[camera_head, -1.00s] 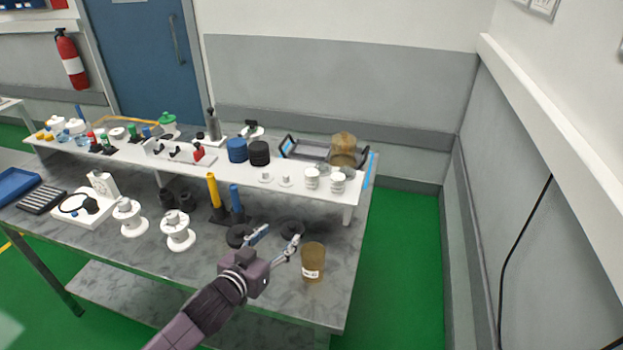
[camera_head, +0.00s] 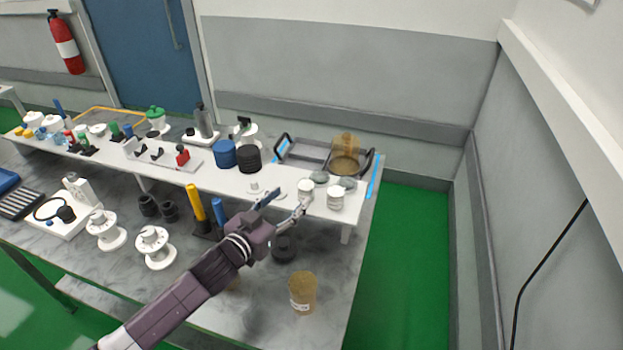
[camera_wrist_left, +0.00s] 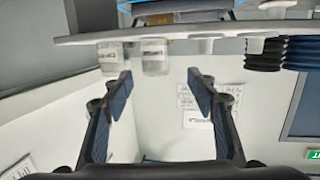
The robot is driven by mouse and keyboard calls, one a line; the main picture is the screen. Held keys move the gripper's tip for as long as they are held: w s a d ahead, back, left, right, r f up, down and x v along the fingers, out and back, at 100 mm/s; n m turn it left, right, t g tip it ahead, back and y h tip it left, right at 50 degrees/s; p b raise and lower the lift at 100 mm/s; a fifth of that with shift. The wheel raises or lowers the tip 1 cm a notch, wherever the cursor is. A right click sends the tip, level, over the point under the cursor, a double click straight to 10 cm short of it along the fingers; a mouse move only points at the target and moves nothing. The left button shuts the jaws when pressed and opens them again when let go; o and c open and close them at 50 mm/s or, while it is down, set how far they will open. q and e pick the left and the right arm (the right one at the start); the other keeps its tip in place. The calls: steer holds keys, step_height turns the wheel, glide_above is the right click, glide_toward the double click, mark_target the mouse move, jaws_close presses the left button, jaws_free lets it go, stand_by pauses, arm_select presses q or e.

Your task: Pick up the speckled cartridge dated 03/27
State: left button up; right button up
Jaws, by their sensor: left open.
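No date can be read, so I cannot tell which container is the cartridge dated 03/27. Two small labelled pale containers, a left one (camera_head: 305,188) and a right one (camera_head: 335,198), stand on the raised white shelf near its right end. In the left wrist view they appear upside down, as a left one (camera_wrist_left: 110,54) and a right one (camera_wrist_left: 155,58). A tan labelled canister (camera_head: 302,291) stands on the lower table. My left gripper (camera_head: 286,203) is open and empty at the shelf's front edge, its right finger close to the left pale container. The right gripper is out of view.
White flanged spools (camera_head: 155,247) stand on the table (camera_head: 210,300).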

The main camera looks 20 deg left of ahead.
mark_target(301, 188)
arm_select(q)
steer(key=shift+x, duration=1.15)
steer(key=shift+w+d+r+p, duration=0.25)
steer(key=shift+r+p, duration=0.15)
steer(key=shift+p, duration=0.15)
steer(key=x, duration=0.1)
steer(key=p+x, duration=0.1)
steer(key=x, duration=0.3)
steer(key=shift+d+p, duration=0.3)
steer(key=c, duration=1.3)
steer(key=shift+r, duration=0.1)
